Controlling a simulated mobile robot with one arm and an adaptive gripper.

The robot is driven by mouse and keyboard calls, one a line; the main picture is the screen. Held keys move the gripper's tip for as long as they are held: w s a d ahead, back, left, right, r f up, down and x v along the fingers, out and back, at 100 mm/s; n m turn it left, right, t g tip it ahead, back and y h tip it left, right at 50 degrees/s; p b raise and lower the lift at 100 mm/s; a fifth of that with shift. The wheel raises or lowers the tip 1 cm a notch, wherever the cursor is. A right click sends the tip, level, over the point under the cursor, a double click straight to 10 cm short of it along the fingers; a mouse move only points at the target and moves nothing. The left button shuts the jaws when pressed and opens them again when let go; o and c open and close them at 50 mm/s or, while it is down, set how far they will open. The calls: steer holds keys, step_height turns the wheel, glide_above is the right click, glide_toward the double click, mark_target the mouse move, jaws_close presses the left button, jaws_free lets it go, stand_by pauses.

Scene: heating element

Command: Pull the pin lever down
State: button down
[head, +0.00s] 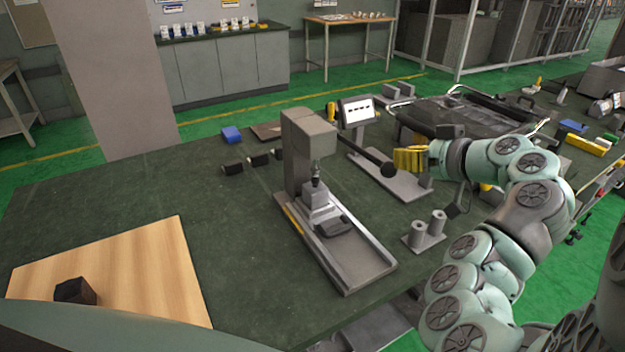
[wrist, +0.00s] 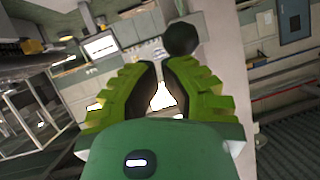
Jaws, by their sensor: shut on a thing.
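The pin lever (head: 365,153) is a dark rod with a round black knob, reaching out to the right from the grey press (head: 308,150) and sloping down to the knob. My gripper (head: 398,159), with yellow ribbed fingers, is at the knob end of the lever, coming from the right. In the wrist view the two fingers (wrist: 163,62) close in toward each other, and the black knob (wrist: 181,38) shows at their tips. My gripper is shut on the lever's end; the exact contact is partly hidden by the fingers.
A grey stand with two posts (head: 427,238) is in front of my gripper. A small screen (head: 357,111) stands behind the lever. A wooden board (head: 150,270) with a black block (head: 75,291) lies at the front left. The green tabletop left of the press is mostly clear.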

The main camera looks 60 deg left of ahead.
steer(key=shift+p+v, duration=0.9)
steer(key=shift+v, duration=1.65)
steer(key=shift+a+r, duration=0.15)
